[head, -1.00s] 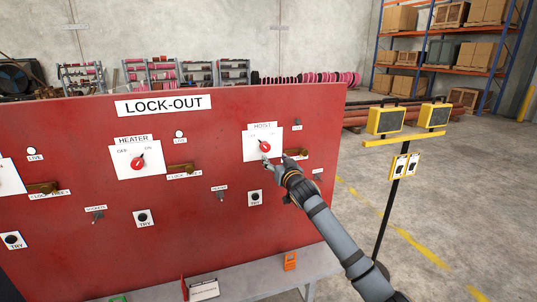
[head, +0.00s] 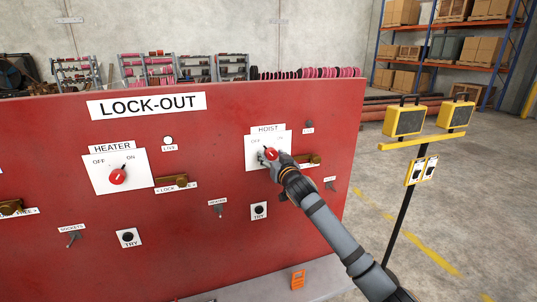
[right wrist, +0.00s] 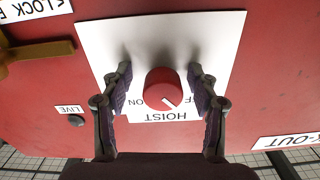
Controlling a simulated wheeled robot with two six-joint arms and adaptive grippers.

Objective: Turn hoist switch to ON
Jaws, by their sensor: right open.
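The hoist switch is a red round knob (head: 271,154) on a white plate (head: 282,139) labelled HOIST, at the right of the red lock-out board. In the right wrist view the knob (right wrist: 163,88) shows upside down, its white mark pointing to the lower right, on the OFF side. My right gripper (head: 273,157) is at the knob. In the right wrist view its two fingers (right wrist: 160,84) stand open on either side of the knob, with a gap at each side. The OFF and ON lettering is partly hidden. My left gripper is not in view.
A brass lock-out latch (head: 308,161) sits right of the hoist plate. The heater knob (head: 118,176) is farther left. A TRY button (head: 259,210) is below. A yellow two-box stand (head: 423,143) stands right of the board. An orange item (head: 298,279) lies on the grey ledge.

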